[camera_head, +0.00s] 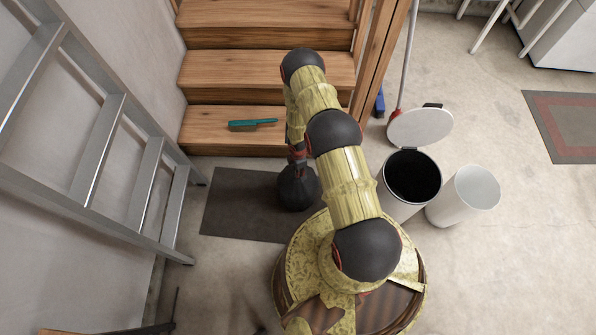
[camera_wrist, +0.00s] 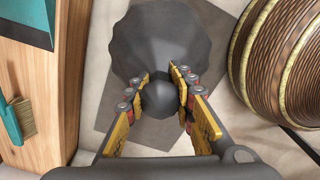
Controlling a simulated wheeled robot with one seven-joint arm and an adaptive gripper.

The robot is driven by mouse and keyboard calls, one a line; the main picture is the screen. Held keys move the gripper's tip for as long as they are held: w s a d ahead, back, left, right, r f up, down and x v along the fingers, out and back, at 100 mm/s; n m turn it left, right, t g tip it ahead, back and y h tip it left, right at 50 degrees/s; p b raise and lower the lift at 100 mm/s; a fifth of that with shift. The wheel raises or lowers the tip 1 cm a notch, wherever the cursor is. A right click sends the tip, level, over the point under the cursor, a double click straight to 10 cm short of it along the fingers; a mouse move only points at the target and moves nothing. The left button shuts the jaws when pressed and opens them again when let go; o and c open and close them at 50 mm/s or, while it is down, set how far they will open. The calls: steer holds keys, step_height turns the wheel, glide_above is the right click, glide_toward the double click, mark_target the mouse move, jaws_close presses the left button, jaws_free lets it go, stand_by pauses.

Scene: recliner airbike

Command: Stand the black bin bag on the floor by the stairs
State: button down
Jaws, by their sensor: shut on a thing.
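The black bin bag (camera_head: 298,191) is over the dark grey mat (camera_head: 236,207) at the foot of the wooden stairs (camera_head: 207,126), partly hidden behind my arm. In the wrist view the bag (camera_wrist: 160,48) hangs or stands below my gripper (camera_wrist: 162,95), whose two fingers are closed on its knotted top. The bag looks upright. I cannot tell whether its bottom touches the mat.
A teal brush (camera_head: 252,125) lies on the lowest step. An open bin (camera_head: 411,177) with a raised lid and a white cylinder (camera_head: 464,196) stand to the right. A metal ladder (camera_head: 100,150) leans at the left. Floor right of the bins is clear.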

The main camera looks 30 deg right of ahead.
steer(key=shift+f, duration=0.15)
steer(key=c, duration=1.5)
jaws_free()
